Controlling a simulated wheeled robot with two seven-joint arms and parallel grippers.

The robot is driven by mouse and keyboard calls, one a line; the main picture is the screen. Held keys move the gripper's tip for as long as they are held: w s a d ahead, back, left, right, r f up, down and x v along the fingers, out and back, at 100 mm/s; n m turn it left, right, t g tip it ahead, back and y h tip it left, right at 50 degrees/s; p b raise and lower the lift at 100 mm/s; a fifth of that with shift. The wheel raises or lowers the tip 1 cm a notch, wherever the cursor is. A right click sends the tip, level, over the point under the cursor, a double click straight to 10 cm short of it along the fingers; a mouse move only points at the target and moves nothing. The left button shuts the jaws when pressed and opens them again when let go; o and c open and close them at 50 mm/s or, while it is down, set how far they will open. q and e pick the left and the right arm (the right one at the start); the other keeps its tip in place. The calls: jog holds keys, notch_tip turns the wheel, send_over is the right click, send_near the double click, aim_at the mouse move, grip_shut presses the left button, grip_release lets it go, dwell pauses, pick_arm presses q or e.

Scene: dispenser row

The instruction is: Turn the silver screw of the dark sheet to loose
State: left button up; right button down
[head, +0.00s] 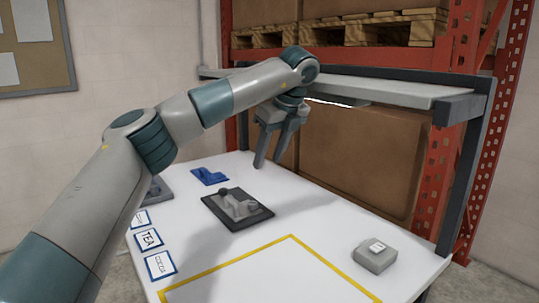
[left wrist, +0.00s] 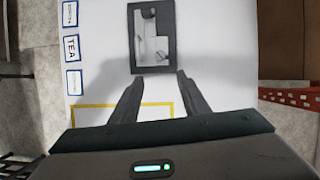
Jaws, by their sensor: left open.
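The dark sheet (head: 238,224) lies flat on the white table, left of its middle. My left gripper (head: 268,164) is open and empty, pointing down above the table, apart from the sheet. My right gripper is out of view.
A blue part (head: 209,176) lies behind the sheet. Labels, including TEA (head: 149,239), line the left edge. A yellow outline (head: 292,237) marks the empty front area. A grey box with a button (head: 374,256) stands at right. A shelf (head: 400,92) overhangs the back.

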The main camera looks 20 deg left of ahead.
aim_at(252, 203)
pick_arm(q)
jog(key=s+a+m+t+h+p, duration=0.2)
jog(key=s+a+m+h+p, duration=0.1)
jog(key=m+p, duration=0.7)
jog(key=shift+s+a+r+m+t+p, duration=0.4)
jog(key=shift+s+a+p, duration=0.25)
jog(key=shift+a+p, duration=0.6)
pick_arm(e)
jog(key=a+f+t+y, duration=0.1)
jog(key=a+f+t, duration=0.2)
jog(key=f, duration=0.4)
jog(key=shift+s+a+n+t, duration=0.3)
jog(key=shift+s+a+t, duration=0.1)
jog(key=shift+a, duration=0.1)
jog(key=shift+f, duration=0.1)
